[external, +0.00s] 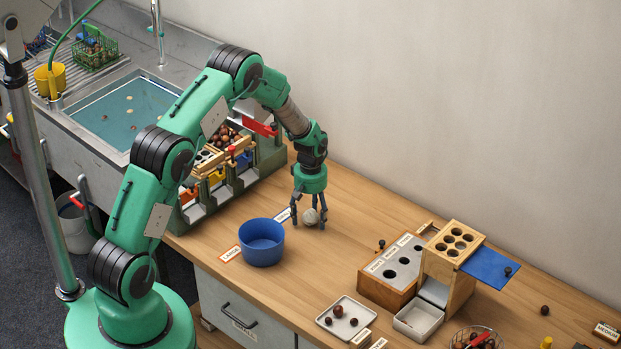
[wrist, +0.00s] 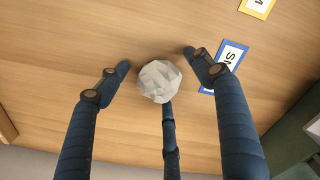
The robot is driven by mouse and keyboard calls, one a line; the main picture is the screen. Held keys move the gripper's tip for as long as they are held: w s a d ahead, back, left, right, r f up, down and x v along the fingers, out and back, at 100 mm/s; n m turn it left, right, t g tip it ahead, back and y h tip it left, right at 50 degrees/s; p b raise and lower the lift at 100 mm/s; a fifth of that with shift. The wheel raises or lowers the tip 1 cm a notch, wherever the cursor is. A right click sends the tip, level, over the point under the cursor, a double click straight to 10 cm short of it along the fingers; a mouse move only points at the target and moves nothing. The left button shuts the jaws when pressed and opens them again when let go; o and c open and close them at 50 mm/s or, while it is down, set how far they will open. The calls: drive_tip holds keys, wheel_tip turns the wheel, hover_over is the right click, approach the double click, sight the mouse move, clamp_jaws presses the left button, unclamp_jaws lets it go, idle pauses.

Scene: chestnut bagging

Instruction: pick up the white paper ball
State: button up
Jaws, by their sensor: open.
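The white paper ball (external: 311,217) lies on the wooden table, to the right of the blue bowl (external: 261,242). My gripper (external: 309,218) points down over it with its fingers around the ball. In the wrist view the crumpled ball (wrist: 160,81) sits between the open fingers of my gripper (wrist: 158,82). Two dark blue fingers stand apart from the ball on the left and right. A third finger comes up below it in the picture; I cannot tell whether it touches the ball.
A blue-edged label (wrist: 226,66) lies close to the right finger. Behind my gripper stands a sorting rack (external: 235,165) holding chestnuts. To the right are a wooden box with holes (external: 392,270) and a white tray (external: 343,322) with chestnuts. The table between is clear.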

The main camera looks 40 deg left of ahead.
sight(311, 212)
idle(0.5)
drive_tip(key=c, duration=0.9)
drive_tip(key=shift+o, duration=0.2)
drive_tip(key=shift+r, duration=0.1)
drive_tip(key=shift+r+p, duration=0.75)
drive_tip(key=shift+r, duration=4.15)
